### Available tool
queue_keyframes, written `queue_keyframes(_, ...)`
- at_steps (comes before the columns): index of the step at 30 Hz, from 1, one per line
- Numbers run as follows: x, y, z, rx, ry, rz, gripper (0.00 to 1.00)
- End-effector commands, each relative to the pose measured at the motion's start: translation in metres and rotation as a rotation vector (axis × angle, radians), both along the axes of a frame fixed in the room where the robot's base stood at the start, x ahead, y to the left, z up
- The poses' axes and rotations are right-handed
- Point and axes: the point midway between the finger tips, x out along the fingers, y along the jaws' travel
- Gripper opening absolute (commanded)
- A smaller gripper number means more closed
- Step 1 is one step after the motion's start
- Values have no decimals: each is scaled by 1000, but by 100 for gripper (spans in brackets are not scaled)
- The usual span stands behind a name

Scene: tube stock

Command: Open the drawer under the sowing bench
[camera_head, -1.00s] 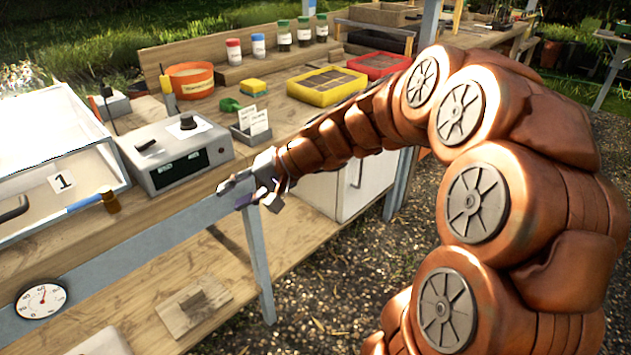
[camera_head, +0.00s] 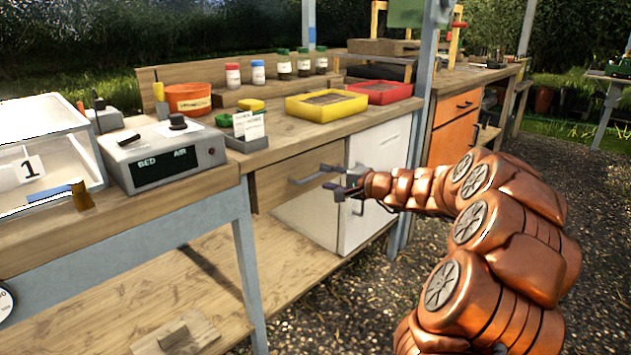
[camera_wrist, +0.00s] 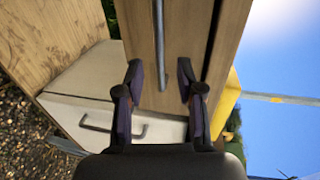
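The sowing bench (camera_head: 285,135) stands at left and centre in the head view. Under its top is a wooden drawer front (camera_head: 268,183) with a grey bar handle (camera_head: 310,176). The drawer looks shut. My gripper (camera_head: 338,184) is in front of it, at the right end of the handle. In the wrist view, my gripper (camera_wrist: 160,78) is open. The bar handle (camera_wrist: 159,40) runs up the picture between its two fingers, against the wooden front (camera_wrist: 195,35). I cannot tell how far the fingertips reach around the bar, or whether they touch it.
A white cupboard (camera_head: 385,150) is beside the drawer; its handle shows in the wrist view (camera_wrist: 115,129). A bench leg (camera_head: 246,265) stands left of the drawer. A yellow tray (camera_head: 325,108) and red tray (camera_head: 380,94) sit on top. Gravel floor (camera_head: 350,290) lies open in front.

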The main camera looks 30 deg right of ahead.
Motion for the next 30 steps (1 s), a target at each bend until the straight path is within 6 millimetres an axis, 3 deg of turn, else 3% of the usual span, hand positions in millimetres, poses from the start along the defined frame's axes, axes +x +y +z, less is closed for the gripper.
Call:
queue_keyframes(10,44,12,-12,0,4,4,37)
queue_keyframes(23,52,14,-12,0,2,3,37)
queue_keyframes(30,52,14,-12,-1,2,3,12)
